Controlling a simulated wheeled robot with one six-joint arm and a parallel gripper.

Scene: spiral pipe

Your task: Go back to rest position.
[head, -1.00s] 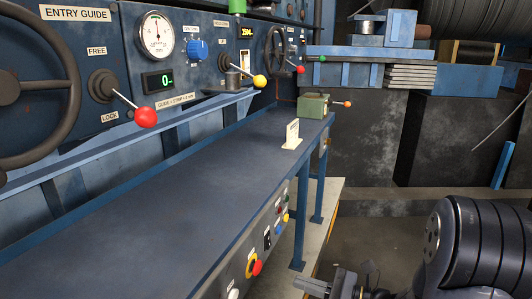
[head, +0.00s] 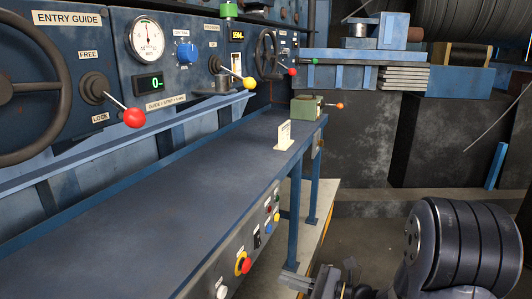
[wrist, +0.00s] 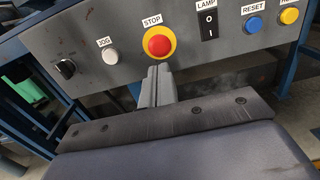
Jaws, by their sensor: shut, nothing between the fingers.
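My gripper (wrist: 157,82) shows in the wrist view with its fingers together and nothing between them. The fingertips appear just below the red STOP button (wrist: 159,43) on its yellow ring; whether they touch the panel cannot be told. In the head view my gripper (head: 292,279) is at the bottom, to the right of the control panel of the bench, partly cut off by the frame edge. The STOP button also shows in the head view (head: 244,265).
The long blue bench (head: 150,215) runs along the left, with a small sign (head: 284,134) and a green box (head: 307,107) on it. The wrist view shows a JOG button (wrist: 110,56), a LAMP switch (wrist: 209,25) and a RESET button (wrist: 253,25). Open floor lies beyond the bench.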

